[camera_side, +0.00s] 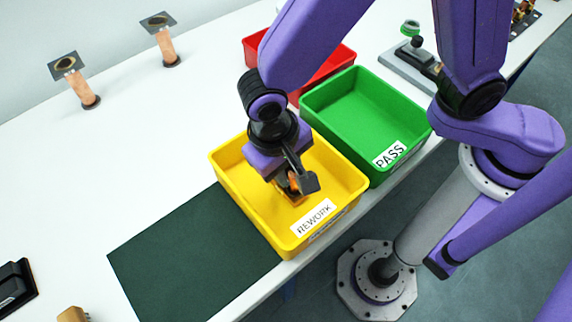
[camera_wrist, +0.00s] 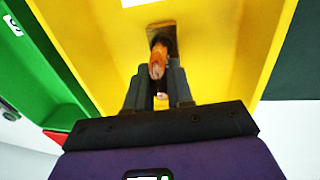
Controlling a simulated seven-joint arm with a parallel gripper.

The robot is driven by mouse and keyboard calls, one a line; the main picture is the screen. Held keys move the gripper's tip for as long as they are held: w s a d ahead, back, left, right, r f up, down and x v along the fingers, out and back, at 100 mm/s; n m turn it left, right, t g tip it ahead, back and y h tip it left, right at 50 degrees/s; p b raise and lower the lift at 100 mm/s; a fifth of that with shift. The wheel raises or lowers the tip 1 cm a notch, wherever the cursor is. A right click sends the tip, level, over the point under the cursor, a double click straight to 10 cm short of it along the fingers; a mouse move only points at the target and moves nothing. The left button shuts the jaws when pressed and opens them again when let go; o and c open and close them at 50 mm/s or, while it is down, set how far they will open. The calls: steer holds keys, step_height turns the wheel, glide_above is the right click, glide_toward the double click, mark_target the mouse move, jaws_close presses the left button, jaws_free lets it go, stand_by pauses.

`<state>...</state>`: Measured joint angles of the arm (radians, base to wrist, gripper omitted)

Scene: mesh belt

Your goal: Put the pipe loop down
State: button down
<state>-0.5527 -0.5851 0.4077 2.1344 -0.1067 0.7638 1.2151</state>
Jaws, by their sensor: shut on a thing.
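The pipe loop, a copper-orange piece, shows between my fingertips in the side view (camera_side: 293,182) and the wrist view (camera_wrist: 158,60). My gripper (camera_side: 297,186) is shut on it, pointing down inside the yellow REWORK bin (camera_side: 232,178). In the wrist view my fingers (camera_wrist: 159,76) flank the copper piece, with a brownish square patch behind it against the yellow floor. The fingers hide much of the piece. I cannot tell whether it touches the bin floor.
The green PASS bin (camera_side: 340,108) stands right beside the yellow one, with a red bin (camera_side: 332,66) behind. A dark green mat (camera_side: 190,258) lies left of the yellow bin. Two copper posts with square plates (camera_side: 78,85) (camera_side: 163,42) stand at the back left.

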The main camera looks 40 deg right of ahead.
steer(key=shift+f, duration=0.1)
steer(key=c, duration=1)
jaws_free()
step_height(320, 180, up, 12)
steer(key=a, duration=0.2)
